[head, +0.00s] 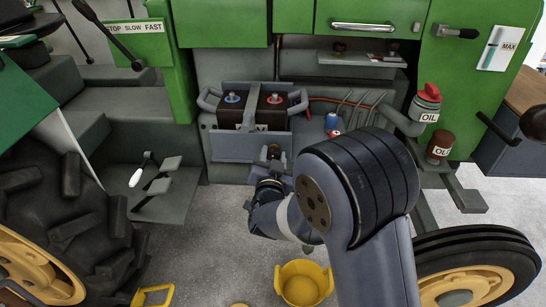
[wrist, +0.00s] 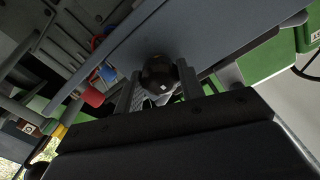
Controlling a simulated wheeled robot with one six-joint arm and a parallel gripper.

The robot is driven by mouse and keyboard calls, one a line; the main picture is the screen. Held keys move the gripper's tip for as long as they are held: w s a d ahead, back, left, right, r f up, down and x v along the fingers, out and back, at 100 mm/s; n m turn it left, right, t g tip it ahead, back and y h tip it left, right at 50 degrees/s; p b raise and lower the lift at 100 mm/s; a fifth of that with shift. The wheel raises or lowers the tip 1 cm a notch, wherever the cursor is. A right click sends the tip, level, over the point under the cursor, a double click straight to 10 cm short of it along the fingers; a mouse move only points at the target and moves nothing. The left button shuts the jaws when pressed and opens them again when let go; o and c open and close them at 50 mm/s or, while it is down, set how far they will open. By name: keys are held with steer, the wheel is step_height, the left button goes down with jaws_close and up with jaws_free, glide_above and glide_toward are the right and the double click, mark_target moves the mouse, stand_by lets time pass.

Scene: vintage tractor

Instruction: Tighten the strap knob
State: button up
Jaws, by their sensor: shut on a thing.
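In the head view the knob (head: 271,152) shows small and dark in front of the tray, and my gripper is mostly hidden behind my wrist. The battery (head: 252,106) is dark with a blue and a red terminal and sits in the grey tray (head: 236,147).
A red-capped oil filler (head: 427,102) stands further right. A yellow bucket (head: 303,283) is on the floor beneath my arm. A pedal with a white tip (head: 137,177) is at left.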

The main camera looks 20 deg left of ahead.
steer(key=shift+f+m+b, duration=0.1)
steer(key=shift+m+b, duration=0.3)
steer(key=shift+b, duration=0.3)
steer(key=shift+f+m+b, duration=0.15)
steer(key=shift+m+b, duration=0.35)
steer(key=shift+b, duration=0.45)
steer(key=m+b, duration=0.2)
steer(key=b, duration=0.2)
steer(key=m+b, duration=0.5)
steer(key=shift+b, duration=0.35)
steer(key=m+b, duration=0.5)
steer(key=shift+b, duration=0.3)
steer(key=shift+m+b, duration=1.7)
steer(key=shift+m, duration=0.7)
steer(key=o, duration=1)
steer(key=shift+r, duration=0.2)
